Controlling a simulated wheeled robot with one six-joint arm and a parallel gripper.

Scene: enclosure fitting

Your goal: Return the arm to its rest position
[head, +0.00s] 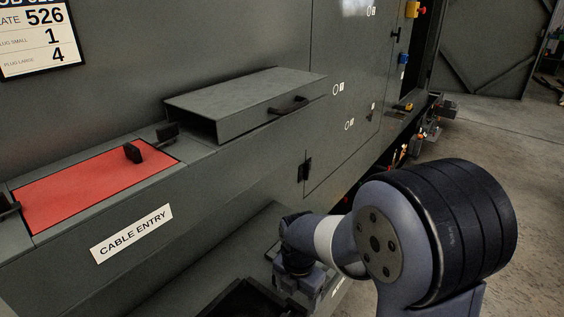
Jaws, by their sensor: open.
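My arm comes in from the lower right of the head view, its large rounded joint near the camera. My gripper (299,279) is at the lower middle, pointing down beside a low ledge in front of the grey enclosure (230,180). It is open, and I see nothing held in it. Its fingertips are small and partly hard to make out against the dark surroundings.
A red panel (80,192) with black latches lies in the cable entry ledge at left. A grey hinged lid (240,95) with a dark handle stands raised beside it. A dark open tray (250,300) is at the bottom. Clear floor (500,140) lies at right.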

